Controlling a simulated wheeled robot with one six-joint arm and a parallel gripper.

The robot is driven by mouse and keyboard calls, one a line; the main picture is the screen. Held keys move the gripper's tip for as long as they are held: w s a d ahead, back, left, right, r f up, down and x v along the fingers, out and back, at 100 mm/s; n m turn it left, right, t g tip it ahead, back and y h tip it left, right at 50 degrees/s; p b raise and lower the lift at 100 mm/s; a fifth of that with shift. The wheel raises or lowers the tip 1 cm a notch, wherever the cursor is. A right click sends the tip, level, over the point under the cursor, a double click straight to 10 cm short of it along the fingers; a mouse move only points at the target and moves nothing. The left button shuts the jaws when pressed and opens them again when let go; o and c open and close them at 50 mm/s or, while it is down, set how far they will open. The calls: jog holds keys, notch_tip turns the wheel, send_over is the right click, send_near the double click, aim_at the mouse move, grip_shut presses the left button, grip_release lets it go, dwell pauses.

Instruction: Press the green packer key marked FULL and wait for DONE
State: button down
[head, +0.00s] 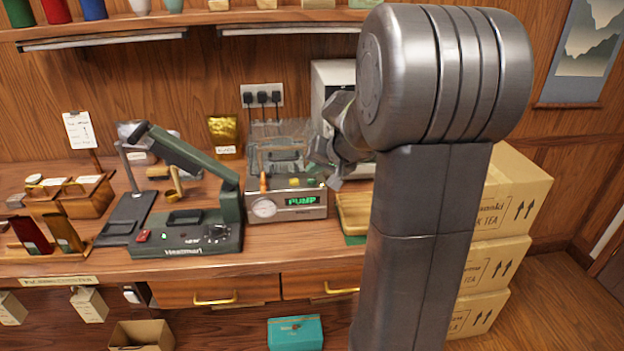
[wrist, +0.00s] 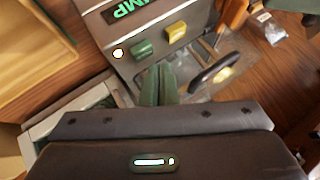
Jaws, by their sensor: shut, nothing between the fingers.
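The packer (head: 290,207) is a grey metal box with a round dial and a display (head: 301,200) reading PUMP in green letters. Its green key (wrist: 143,49) and yellow key (wrist: 176,31) show in the wrist view beside the partly cut-off display (wrist: 128,10). No FULL lettering is legible on the green key. My gripper (wrist: 158,72) is shut and empty, its green fingertips together just below the green key in the picture. I cannot tell whether they touch it. In the head view, my gripper (head: 323,163) is over the packer's right side, partly hidden by my arm.
A dark green heat sealer (head: 185,235) with a raised arm stands left of the packer. A wooden tray (head: 354,212) lies to its right, partly behind my arm. Cardboard boxes (head: 515,195) are stacked at the right. A gold pouch (head: 224,135) stands behind.

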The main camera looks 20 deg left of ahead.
notch_tip(320, 180, up, 5)
jog(key=p, duration=0.3)
dwell(0.9)
